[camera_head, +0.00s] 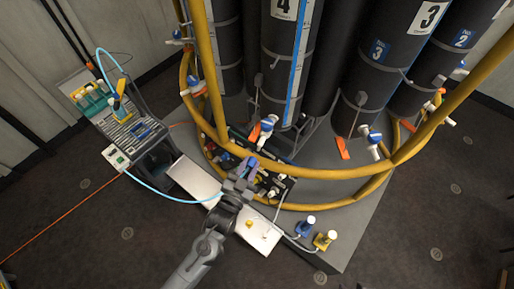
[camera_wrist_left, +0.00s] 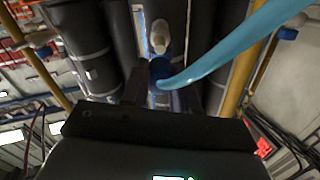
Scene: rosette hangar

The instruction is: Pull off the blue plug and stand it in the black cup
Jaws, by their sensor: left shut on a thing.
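My left gripper (camera_head: 246,172) is shut on a blue piece, which I take to be the blue plug (camera_head: 252,161). It is above the white shelf, in front of the yellow ring rail. In the left wrist view the blue plug (camera_wrist_left: 160,72) sits between the dark fingers, with a light blue hose (camera_wrist_left: 225,45) running off to the upper right. A pale rounded fitting (camera_wrist_left: 160,36) shows just beyond the plug; I cannot tell whether they touch. I cannot make out the black cup. My right gripper is not in view.
The white shelf (camera_head: 193,178) carries small brass-coloured fittings (camera_head: 249,223). Dark equipment (camera_head: 284,183) stands behind the gripper. A blue fitting (camera_head: 305,226) and a yellow fitting (camera_head: 324,240) stand on the grey plinth. A tool cart (camera_head: 155,139) is at the left. Yellow rails (camera_head: 330,172) surround tall dark cylinders.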

